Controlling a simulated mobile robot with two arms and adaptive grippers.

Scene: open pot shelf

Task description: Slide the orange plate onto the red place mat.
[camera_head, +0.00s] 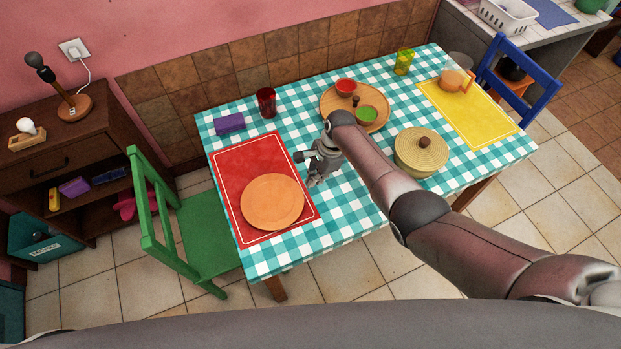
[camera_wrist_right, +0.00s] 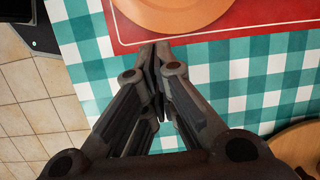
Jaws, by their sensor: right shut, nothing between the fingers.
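The orange plate (camera_head: 272,202) lies on the red place mat (camera_head: 250,155) on the checked table, toward the mat's near end. Its whole outline appears inside the mat in the head view. In the right wrist view the plate (camera_wrist_right: 172,12) shows at the top edge, on the mat (camera_wrist_right: 125,32). My right gripper (camera_head: 312,181) is just right of the plate, beside the mat's right edge. In the wrist view its fingers (camera_wrist_right: 157,50) are together and empty, apart from the plate. My left gripper is not in view.
A wooden tray (camera_head: 326,102) with small bowls stands behind my right arm. A lidded pot (camera_head: 420,152) is right of the arm. A red glass (camera_head: 267,102) and a purple block (camera_head: 230,123) stand behind the mat. A green chair (camera_head: 205,235) is at the left.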

